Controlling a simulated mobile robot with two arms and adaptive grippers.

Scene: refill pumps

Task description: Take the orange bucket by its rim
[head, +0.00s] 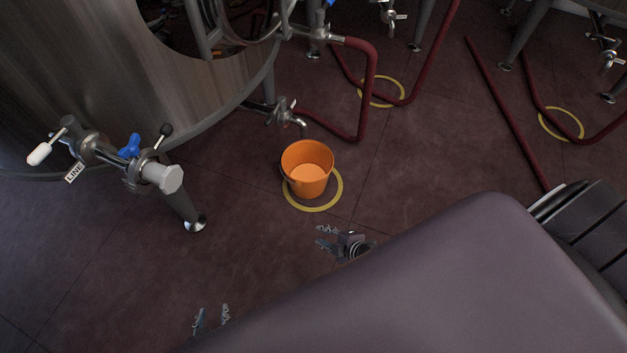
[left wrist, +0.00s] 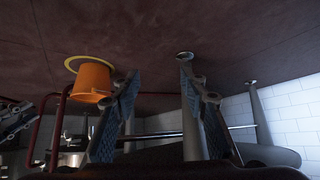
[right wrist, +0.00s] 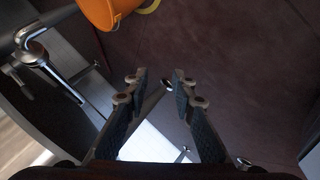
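The orange bucket (head: 307,171) stands upright on the dark red floor, its open mouth facing up and no contents visible inside. It stands on a yellow floor ring (head: 318,208). My right gripper (head: 322,237) is open and empty, below the bucket in the head view and apart from it. In the right wrist view the bucket (right wrist: 103,12) is cut off at the top edge, beyond the open fingers (right wrist: 158,77). My left gripper (head: 211,314) is open and empty, further down and left. The left wrist view shows the bucket (left wrist: 92,82) left of the open fingers (left wrist: 159,82).
A steel tank (head: 100,75) fills the upper left, with a valve assembly (head: 130,155) sticking out and a leg (head: 184,210) on the floor. A tap (head: 284,114) sits just above the bucket. Red hoses (head: 369,90) run behind it. Floor between my grippers and the bucket is clear.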

